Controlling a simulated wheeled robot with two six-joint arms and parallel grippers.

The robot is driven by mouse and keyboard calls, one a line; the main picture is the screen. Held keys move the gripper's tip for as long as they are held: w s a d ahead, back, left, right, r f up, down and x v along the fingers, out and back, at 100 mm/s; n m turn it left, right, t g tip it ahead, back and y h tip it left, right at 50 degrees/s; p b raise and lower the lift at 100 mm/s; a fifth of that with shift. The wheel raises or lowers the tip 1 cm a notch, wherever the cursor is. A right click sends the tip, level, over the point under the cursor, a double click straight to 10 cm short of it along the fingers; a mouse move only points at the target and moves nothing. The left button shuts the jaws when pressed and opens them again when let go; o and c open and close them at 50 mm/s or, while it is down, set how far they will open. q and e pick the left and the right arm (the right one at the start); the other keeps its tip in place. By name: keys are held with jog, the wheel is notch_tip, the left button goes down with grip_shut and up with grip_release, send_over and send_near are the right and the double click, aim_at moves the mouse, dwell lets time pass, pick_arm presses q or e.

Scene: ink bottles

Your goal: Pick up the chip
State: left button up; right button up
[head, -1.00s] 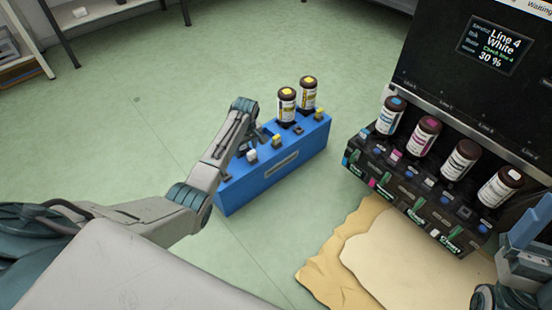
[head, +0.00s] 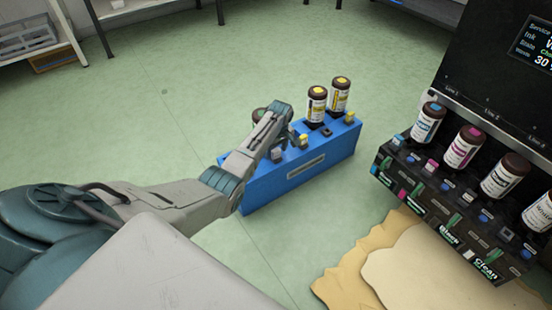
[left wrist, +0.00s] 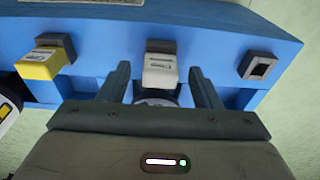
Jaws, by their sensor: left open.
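A white chip (left wrist: 159,70) sits in a dark socket on the blue box (left wrist: 105,25) in the left wrist view. In the head view this chip (head: 277,154) looks greyish, just below my left gripper (head: 287,138). My left gripper (left wrist: 158,84) is open, with one finger on each side of the chip's near end; I cannot tell whether they touch it. My right gripper is out of view.
A yellow chip (left wrist: 40,63) and an empty socket (left wrist: 258,67) flank the white chip. Two yellow-capped bottles (head: 316,105) (head: 340,97) stand on the blue box. A black machine with several bottles (head: 463,147) stands right. Green floor (head: 170,120) around is clear.

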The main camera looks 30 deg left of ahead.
pick_arm(q)
jog(key=shift+f, duration=0.6)
jog(key=c, duration=1.1)
jog(key=shift+o, duration=0.2)
jog(key=shift+r, duration=0.15)
